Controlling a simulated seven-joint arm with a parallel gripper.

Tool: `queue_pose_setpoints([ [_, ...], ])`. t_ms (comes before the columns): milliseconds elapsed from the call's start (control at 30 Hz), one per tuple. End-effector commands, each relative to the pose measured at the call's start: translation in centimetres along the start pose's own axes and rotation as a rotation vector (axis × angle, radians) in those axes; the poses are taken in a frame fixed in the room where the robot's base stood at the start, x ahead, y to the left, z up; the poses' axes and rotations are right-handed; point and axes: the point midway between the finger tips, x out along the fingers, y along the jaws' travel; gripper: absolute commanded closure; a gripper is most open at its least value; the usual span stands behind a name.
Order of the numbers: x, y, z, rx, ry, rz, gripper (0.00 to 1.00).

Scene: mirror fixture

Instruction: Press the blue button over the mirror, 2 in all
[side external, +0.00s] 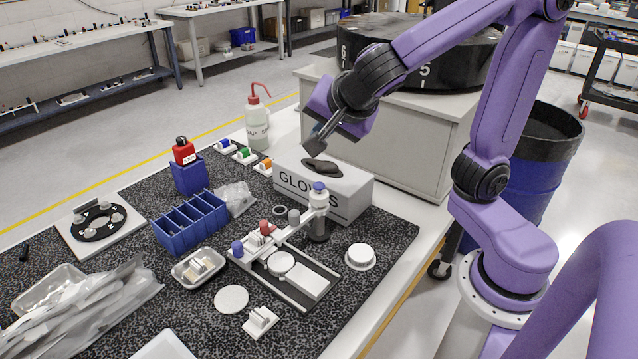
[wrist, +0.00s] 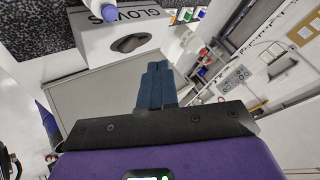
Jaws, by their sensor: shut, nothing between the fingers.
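The fixture (side external: 290,289) stands on the speckled mat, with a round pale disc (side external: 281,263) in its frame that may be the mirror. A slanted bar over it carries a blue knob (side external: 237,248) at its left end, a red knob (side external: 264,227) and a grey knob (side external: 293,216). The blue knob looks like the button; whether it is pressed cannot be told. My gripper (side external: 314,149) is shut and empty, above the glove box and well apart from the fixture. In the wrist view its fingers (wrist: 157,82) are together; the fixture's knobs do not show there.
The GLOVES box (side external: 345,186) lies under my gripper. A blue-capped bottle (side external: 318,210) stands by the bar's right end. A blue divided bin (side external: 190,220), a squeeze bottle (side external: 257,124) and a white round lid (side external: 360,256) are nearby. Air above the fixture is clear.

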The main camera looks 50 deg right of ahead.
Motion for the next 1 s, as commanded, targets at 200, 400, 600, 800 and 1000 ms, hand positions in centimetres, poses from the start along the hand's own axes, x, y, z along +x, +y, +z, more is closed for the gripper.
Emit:
queue_pose_setpoints([
  [200, 1.9, 1.4, 1.3, -0.004, 0.002, 0.003, 1.00],
  [400, 3.6, 2.7, 2.6, -0.004, 0.002, 0.003, 1.00],
  [600, 4.9, 3.5, 3.5, -0.003, 0.002, 0.000, 1.00],
  [800, 5.4, 4.0, 3.9, 0.000, -0.001, 0.000, 1.00],
  [1000, 5.5, 4.0, 4.0, 0.001, -0.001, 0.000, 1.00],
])
